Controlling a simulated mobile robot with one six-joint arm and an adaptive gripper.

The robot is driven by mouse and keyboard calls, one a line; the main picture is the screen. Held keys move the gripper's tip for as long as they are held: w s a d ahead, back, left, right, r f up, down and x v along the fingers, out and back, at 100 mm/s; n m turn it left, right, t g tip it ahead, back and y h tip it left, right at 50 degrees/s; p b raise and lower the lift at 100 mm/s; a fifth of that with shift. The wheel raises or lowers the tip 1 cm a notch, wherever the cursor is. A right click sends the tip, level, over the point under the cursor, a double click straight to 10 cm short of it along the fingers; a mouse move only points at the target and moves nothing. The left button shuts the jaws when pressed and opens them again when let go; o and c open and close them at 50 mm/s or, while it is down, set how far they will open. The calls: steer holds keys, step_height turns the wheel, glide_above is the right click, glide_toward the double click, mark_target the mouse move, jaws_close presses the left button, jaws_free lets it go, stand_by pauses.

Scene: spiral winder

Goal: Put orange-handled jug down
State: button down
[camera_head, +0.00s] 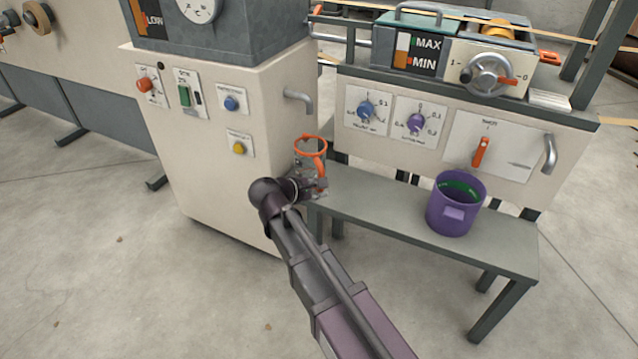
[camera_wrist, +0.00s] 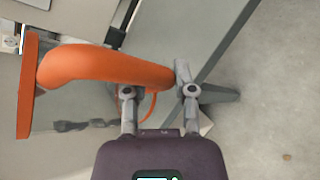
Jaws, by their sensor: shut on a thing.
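The orange-handled jug (camera_head: 309,160) is clear-walled with an orange rim and handle. In the head view it is at the left end of the grey bench (camera_head: 400,208), below a grey spout on the cream cabinet. My gripper (camera_head: 316,186) is at the jug's near side. In the wrist view my gripper (camera_wrist: 160,92) is shut on the orange handle (camera_wrist: 105,68). The jug's base is partly hidden by my arm, and I cannot tell whether it touches the bench.
A purple bucket (camera_head: 456,205) stands toward the right end of the bench. The cream cabinet (camera_head: 215,170) with buttons is close on the left. The control panel (camera_head: 460,135) stands behind the bench. The bench's middle is clear.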

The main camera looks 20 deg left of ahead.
steer(key=w+a, duration=0.1)
steer(key=w, duration=0.1)
steer(key=w+a, duration=0.1)
steer(key=w, duration=0.3)
steer(key=shift+w+a+f, duration=0.25)
steer(key=shift+a+f, duration=0.05)
steer(key=shift+a, duration=0.1)
steer(key=shift+f+b, duration=0.1)
steer(key=shift+b, duration=0.25)
steer(key=shift+s+f+b, duration=0.1)
steer(key=shift+f+b, duration=1.55)
steer(key=shift+f, duration=0.05)
steer(key=shift+f, duration=0.2)
steer(key=shift+c, duration=2.2)
jaws_free()
steer(key=shift+r, duration=0.1)
steer(key=shift+r, duration=0.15)
